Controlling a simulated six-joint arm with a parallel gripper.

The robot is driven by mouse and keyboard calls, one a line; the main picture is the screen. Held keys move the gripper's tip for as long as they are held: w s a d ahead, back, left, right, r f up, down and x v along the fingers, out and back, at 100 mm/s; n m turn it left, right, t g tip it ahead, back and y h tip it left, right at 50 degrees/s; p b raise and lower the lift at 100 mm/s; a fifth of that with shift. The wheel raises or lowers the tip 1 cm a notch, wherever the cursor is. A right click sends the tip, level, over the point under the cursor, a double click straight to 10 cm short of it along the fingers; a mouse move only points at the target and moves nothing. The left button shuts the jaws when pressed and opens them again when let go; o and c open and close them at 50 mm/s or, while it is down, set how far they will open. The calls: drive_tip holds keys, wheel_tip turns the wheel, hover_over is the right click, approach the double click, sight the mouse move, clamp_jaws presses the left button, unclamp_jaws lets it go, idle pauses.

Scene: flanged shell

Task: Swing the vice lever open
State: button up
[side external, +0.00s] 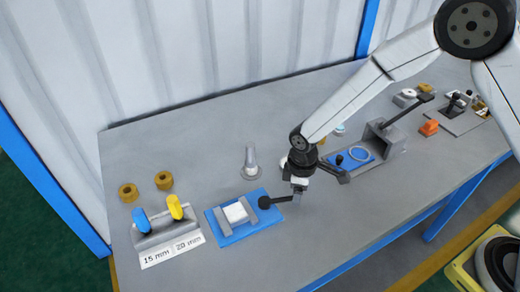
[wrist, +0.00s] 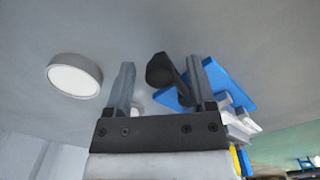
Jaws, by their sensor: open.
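The vice is a blue base plate (side external: 268,214) with grey jaws around a white block (side external: 236,213), left of centre in the side view. In the wrist view, the dark knob (wrist: 160,70) and lever show between my two spread fingers, closer to the right finger. The blue plate (wrist: 225,85) lies behind that finger. My gripper is open; whether a finger touches the lever I cannot tell.
A grey flanged shell (side external: 251,165) stands behind the vice. A holder with blue and yellow handles (side external: 174,207) and two brass rings (side external: 163,180) are at left. A grey bracket with a blue plate (side external: 385,140) stands right of my gripper. The front table strip is clear.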

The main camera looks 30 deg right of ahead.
drive_tip(key=shift+c, duration=0.2)
clamp_jaws()
idle(1.2)
